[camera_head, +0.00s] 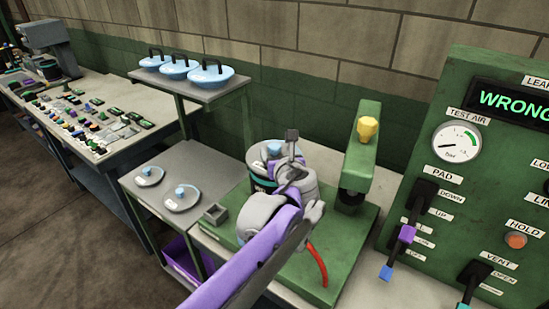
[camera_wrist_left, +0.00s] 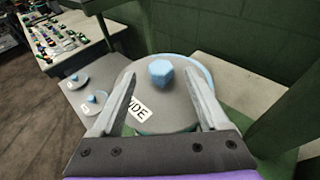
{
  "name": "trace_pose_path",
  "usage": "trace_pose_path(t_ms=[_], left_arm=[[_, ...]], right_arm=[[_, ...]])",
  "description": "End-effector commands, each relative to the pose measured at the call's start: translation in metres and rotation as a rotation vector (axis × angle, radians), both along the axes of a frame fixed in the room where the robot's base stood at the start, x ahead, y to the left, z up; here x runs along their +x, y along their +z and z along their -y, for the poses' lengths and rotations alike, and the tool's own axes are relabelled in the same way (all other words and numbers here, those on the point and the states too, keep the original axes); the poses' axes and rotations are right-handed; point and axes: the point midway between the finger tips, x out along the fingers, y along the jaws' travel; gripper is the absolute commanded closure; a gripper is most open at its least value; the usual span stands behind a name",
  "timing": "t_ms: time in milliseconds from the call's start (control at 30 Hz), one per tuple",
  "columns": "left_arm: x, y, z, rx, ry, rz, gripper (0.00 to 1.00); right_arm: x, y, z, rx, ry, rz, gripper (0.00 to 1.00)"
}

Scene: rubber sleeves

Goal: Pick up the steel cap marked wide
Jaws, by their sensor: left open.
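The steel cap marked wide (camera_wrist_left: 168,105) is a grey disc with a blue knob (camera_wrist_left: 161,71) and a white label, partly covered by a finger, reading "IDE". In the head view the cap (camera_head: 259,150) sits on top of a dark, teal-banded cylinder (camera_head: 258,180) on the green press base, partly hidden by my arm. My left gripper (camera_head: 291,143) is over the cap. In the left wrist view its two fingers (camera_wrist_left: 160,88) are apart, one on each side of the knob, with nothing held. Contact with the cap cannot be told. My right gripper is not in view.
Two similar caps (camera_head: 149,176) (camera_head: 182,198) with blue knobs lie on the grey side table. The green press column (camera_head: 362,150) stands right of my gripper, beside a panel (camera_head: 480,170) reading "WRONG". Blue lidded dishes (camera_head: 180,66) stand on the upper shelf.

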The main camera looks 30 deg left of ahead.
Motion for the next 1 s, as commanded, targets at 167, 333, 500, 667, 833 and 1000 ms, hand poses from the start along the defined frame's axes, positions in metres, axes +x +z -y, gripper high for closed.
trace_pose_path(t_ms=[167,333,500,667,833,1000], left_arm=[[0.022,-0.005,-0.018,-0.001,0.002,0.002,0.22],[0.032,-0.010,-0.027,0.000,0.000,0.001,0.22],[0.033,-0.012,-0.028,-0.001,-0.001,0.001,0.22],[0.033,-0.012,-0.028,-0.001,0.000,0.001,0.40],[0.033,-0.011,-0.028,-0.001,0.000,0.001,0.71],[0.033,-0.011,-0.028,-0.001,0.000,0.001,1.00]], right_arm=[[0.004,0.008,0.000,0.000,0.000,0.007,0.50],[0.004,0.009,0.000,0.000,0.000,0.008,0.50],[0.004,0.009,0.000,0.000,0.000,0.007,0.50],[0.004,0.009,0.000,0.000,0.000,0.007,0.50],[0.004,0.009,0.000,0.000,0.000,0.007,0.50],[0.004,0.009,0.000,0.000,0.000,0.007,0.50]])
